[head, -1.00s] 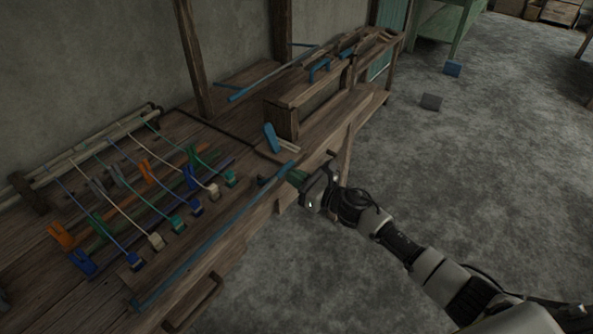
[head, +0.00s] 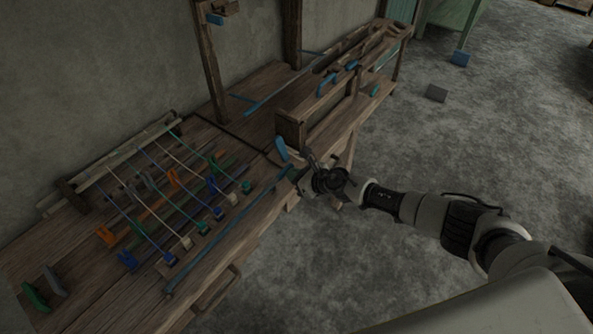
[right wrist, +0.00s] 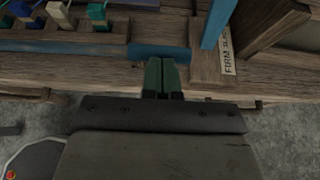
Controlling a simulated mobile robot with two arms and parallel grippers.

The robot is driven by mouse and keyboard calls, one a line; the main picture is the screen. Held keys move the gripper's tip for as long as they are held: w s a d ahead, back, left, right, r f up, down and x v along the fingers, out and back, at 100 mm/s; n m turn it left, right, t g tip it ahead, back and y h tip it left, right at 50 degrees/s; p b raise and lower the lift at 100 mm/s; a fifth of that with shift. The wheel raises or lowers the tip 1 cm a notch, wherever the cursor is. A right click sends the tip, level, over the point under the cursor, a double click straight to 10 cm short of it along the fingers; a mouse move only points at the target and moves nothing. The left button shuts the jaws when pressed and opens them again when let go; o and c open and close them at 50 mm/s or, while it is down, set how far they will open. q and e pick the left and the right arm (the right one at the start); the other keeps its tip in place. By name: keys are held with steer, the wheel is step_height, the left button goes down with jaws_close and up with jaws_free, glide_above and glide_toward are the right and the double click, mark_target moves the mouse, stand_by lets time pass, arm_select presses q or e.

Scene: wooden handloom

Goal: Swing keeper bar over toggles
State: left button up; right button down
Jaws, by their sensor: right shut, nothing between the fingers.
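The keeper bar (head: 225,232) is a long thin blue bar along the front edge of the loom bench. It lies in front of the row of toggles (head: 217,213), small white, blue and green blocks on cords, and not over them. My right gripper (head: 291,176) is at the bar's far right end. In the right wrist view, its green fingertips (right wrist: 161,76) are shut together with nothing between them, just short of the blue bar end (right wrist: 160,52). I cannot tell whether they touch it. Toggles (right wrist: 60,14) show at top left there. My left gripper is not in view.
A blue lever (head: 281,149) stands close beside my right gripper, by a wooden box frame (head: 292,130). A label (right wrist: 227,54) is next to the lever in the right wrist view. Coloured pegs (head: 106,236) lie behind the toggles. Open concrete floor (head: 420,150) is at the right.

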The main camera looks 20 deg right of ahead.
mark_target(286, 167)
steer(key=w+a+p, duration=0.1)
steer(key=w+r+p, duration=0.1)
steer(key=shift+w+a+r+p, duration=0.1)
steer(key=shift+a+r+p, duration=0.2)
steer(key=shift+a, duration=0.1)
steer(key=w+a+b, duration=0.2)
steer(key=w, duration=0.1)
steer(key=w+a+b, duration=0.1)
steer(key=shift+w+a+r+b, duration=0.2)
steer(key=shift+w+a+b, duration=0.1)
steer(key=shift+w, duration=0.05)
stand_by(0.3)
steer(key=shift+r, duration=0.1)
stand_by(0.4)
steer(key=shift+w+r, duration=0.1)
